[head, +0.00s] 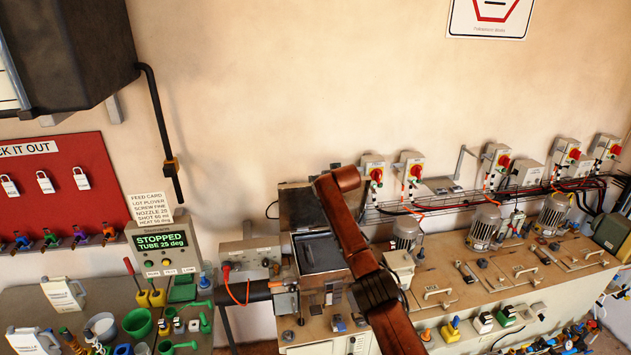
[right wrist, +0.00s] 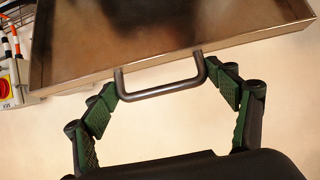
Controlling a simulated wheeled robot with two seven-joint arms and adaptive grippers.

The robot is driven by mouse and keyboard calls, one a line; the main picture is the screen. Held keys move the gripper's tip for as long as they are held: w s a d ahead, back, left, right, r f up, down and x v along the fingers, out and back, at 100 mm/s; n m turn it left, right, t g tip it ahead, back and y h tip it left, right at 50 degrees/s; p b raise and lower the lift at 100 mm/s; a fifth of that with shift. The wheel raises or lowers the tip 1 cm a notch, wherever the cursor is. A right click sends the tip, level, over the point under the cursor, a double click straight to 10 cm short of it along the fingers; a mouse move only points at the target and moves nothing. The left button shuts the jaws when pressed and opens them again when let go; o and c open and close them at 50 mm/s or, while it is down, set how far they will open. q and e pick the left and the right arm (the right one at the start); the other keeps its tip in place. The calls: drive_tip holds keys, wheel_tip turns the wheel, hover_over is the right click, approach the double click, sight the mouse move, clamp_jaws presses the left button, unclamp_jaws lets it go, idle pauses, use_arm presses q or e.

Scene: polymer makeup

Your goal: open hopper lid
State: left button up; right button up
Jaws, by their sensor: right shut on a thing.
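The hopper (head: 318,252) is a grey metal box with a dark opening, on the machine bench in the head view. Its lid (head: 299,208) seems to stand raised behind the opening. In the right wrist view the metal lid (right wrist: 170,40) fills the top, its rimmed face tilted, with a dark U-shaped handle (right wrist: 160,90) on its lower edge. In the head view my brown arm hides the gripper and part of the lid. My left gripper is not in view.
A control box (head: 165,245) reading STOPPED stands left of the hopper, with a feed card above it. Funnels and jugs are at lower left. Switch boxes (head: 411,165) and cables line the wall to the right. Open wall shows above the hopper.

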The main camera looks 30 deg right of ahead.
drive_tip(key=shift+w+d+r, duration=0.25)
drive_tip(key=shift+d+r, duration=0.05)
drive_tip(key=shift+d, duration=0.1)
drive_tip(key=shift+w+g, duration=0.15)
drive_tip(key=shift+g, duration=0.15)
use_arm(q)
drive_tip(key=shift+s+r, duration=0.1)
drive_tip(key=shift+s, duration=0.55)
use_arm(e)
drive_tip(key=o, duration=1.3)
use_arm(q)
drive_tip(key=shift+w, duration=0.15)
use_arm(e)
drive_tip(key=shift+o, duration=0.5)
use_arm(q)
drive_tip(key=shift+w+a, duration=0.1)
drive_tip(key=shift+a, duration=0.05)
use_arm(e)
drive_tip(key=shift+a, duration=0.1)
drive_tip(key=shift+a, duration=0.1)
